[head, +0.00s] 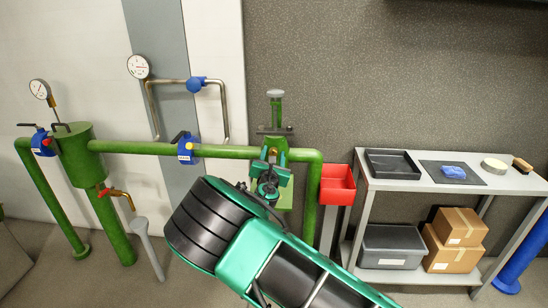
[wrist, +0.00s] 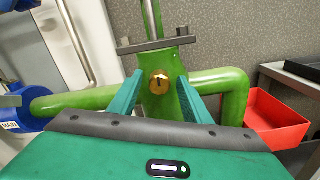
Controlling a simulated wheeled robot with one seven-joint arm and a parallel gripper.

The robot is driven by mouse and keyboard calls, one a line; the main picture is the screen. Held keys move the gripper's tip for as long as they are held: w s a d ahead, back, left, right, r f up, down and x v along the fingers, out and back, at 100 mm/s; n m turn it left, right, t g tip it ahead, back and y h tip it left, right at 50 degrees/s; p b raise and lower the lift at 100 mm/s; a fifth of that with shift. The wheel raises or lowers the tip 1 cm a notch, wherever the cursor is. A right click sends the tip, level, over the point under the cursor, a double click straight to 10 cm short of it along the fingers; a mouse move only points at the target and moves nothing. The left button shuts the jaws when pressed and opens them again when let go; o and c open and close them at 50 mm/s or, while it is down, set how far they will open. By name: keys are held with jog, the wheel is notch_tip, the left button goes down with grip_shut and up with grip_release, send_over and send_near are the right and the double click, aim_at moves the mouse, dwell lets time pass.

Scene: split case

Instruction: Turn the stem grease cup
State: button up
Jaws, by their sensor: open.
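The stem grease cup shows in the wrist view as a small round brass cap (wrist: 159,82) with a dark slot-like mark on its face. It sits on the front of the green valve body (wrist: 186,98), below the dark crossbar. My gripper (wrist: 159,86) is open, with its two teal fingers spread left and right of the cup in the picture. I see no finger touching the cup, and the remaining distance is hard to judge. In the head view my gripper (head: 270,180) is in front of the green valve, and I cannot make out the cup clearly there.
A green pipe (head: 225,152) runs left from the valve, with a blue tagged valve (head: 186,149) on it. A red bin (head: 337,185) hangs just right of the valve. A grey shelf (head: 400,185) with trays and boxes stands farther right.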

jog(key=c, duration=1)
jog(key=shift+c, duration=0.2)
jog(key=shift+m, duration=0.3)
jog(key=m, duration=0.4)
jog(key=shift+d, duration=0.1)
jog(key=shift+f+m, duration=0.15)
jog(key=shift+m, duration=5.2)
jog(key=shift+f+m, duration=0.15)
jog(key=shift+m, duration=5.25)
jog(key=shift+f+m, duration=0.15)
jog(key=shift+m, duration=5.2)
